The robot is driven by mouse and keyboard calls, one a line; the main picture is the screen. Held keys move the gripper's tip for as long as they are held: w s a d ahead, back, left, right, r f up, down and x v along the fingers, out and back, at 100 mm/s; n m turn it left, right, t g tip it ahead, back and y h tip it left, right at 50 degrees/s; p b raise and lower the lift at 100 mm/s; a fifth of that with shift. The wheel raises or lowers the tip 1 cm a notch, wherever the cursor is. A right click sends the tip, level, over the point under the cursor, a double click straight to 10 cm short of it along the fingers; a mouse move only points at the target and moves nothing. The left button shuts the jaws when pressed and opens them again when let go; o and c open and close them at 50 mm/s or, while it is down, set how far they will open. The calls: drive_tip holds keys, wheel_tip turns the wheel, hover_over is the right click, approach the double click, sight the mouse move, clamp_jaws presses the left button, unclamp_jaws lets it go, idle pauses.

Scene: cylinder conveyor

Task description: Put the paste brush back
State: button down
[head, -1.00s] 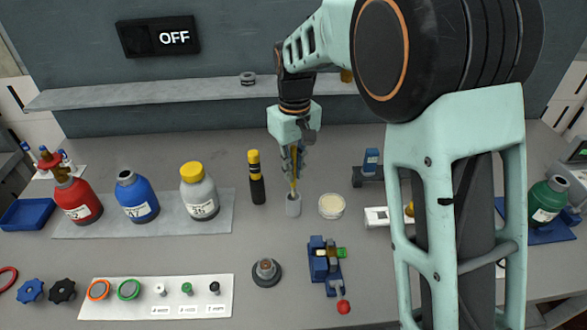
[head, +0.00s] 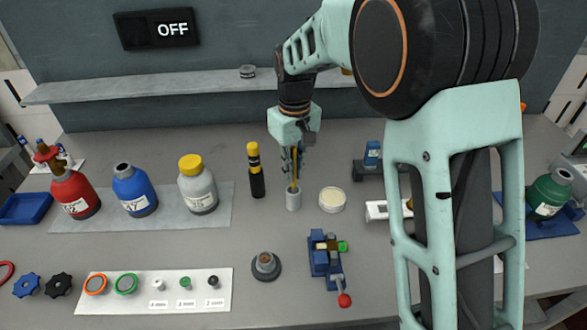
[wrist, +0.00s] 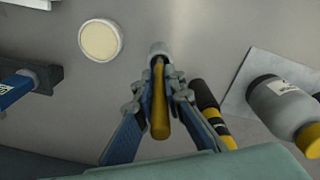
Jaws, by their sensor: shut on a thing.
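The paste brush has a yellow handle (wrist: 159,105) that stands upright between the fingers of my gripper (wrist: 158,92). In the head view my gripper (head: 292,160) points down over a small grey cup (head: 293,200), and is shut on the brush. The brush's lower end is inside the cup, so its bristles are hidden. The cup's rim (wrist: 158,48) also shows in the wrist view, just beyond the fingertips. A round tub of pale paste (head: 332,199) stands just right of the cup; it also shows in the wrist view (wrist: 100,40).
A black and yellow marker-like cylinder (head: 256,172) stands close left of the cup. A grey bottle with a yellow cap (head: 199,188), a blue bottle (head: 134,190) and a red bottle (head: 75,193) stand farther left. A blue clamp-like fixture (head: 325,262) lies in front.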

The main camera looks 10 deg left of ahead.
sight(293, 186)
drive_tip(key=shift+f+b, duration=1.25)
drive_tip(key=shift+f, duration=0.8)
drive_tip(key=c, duration=1.9)
unclamp_jaws()
drive_tip(key=shift+c, duration=0.2)
drive_tip(key=shift+r+p, duration=2.3)
drive_tip(key=shift+r, duration=0.75)
